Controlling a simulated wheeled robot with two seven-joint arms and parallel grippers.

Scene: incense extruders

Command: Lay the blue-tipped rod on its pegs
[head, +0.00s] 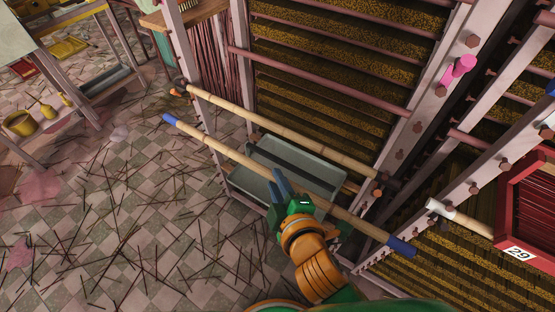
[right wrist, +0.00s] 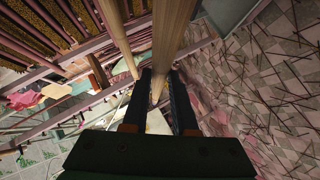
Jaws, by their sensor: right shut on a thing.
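The blue-tipped rod (head: 225,151) is a long pale wooden pole with a blue end at upper left and another at lower right. My right gripper (head: 282,192) is shut on it, right of its middle in the head view. The rod slants in front of the rack, roughly alongside another wooden rod. In the right wrist view the rod (right wrist: 172,35) passes between the two dark fingers (right wrist: 160,105). Brown pegs (head: 475,187) stick out of the pale rack posts (head: 425,90). I cannot tell whether the rod touches any peg. My left gripper is not in view.
A second wooden rod (head: 275,128) lies across the rack just behind. A grey tray (head: 325,170) sits low behind the rods. A mallet (head: 460,218) and a red box marked 29 (head: 525,210) are at right. Thin sticks litter the tiled floor (head: 110,215).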

